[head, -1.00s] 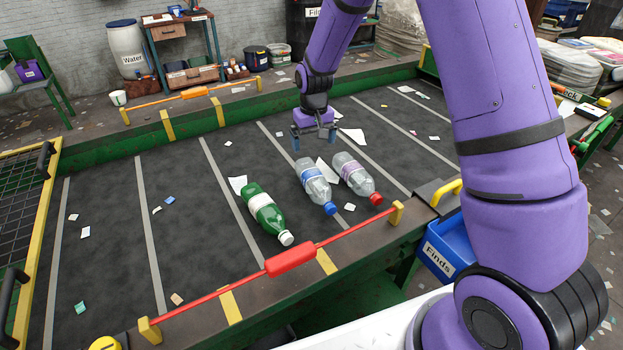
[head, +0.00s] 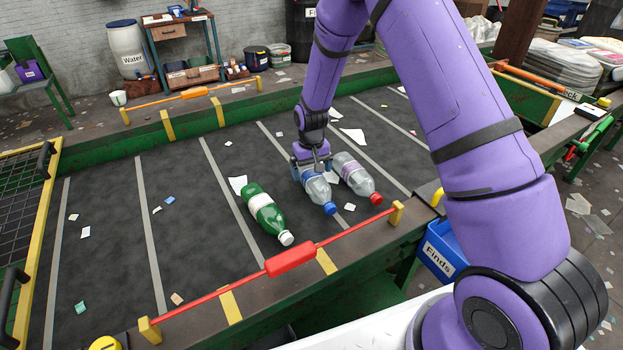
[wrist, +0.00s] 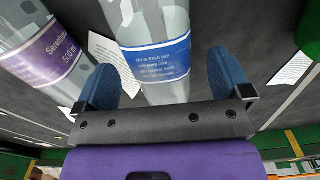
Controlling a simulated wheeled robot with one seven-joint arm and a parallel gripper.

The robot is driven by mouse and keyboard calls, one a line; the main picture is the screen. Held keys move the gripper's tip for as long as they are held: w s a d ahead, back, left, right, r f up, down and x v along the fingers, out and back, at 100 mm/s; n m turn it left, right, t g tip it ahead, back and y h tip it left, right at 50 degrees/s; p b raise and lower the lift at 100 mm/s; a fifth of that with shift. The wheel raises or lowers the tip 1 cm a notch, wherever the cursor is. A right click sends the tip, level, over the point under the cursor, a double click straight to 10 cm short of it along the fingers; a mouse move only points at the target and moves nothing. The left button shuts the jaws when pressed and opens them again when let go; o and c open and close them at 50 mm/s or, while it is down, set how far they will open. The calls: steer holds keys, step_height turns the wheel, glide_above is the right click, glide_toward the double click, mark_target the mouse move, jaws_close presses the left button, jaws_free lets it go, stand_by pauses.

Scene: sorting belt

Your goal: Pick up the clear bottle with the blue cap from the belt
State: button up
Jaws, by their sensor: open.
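The clear bottle with the blue cap (head: 319,191) lies on the dark belt (head: 110,230), its cap toward the red bar. My gripper (head: 311,172) is open and low over its rear half. In the wrist view, the bottle's blue label (wrist: 157,60) shows between and just beyond the two blue fingertips of my gripper (wrist: 166,82), one on each side. The blue cap is outside the wrist view.
A clear bottle with a red cap and purple label (head: 357,178) lies close on the right. A green bottle (head: 264,213) lies on the left. A red bar (head: 290,259) runs along the near edge. Paper scraps lie around. A blue Finds bin (head: 441,249) hangs beside the belt.

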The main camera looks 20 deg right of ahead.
steer(key=shift+f, duration=1.6)
steer(key=c, duration=1)
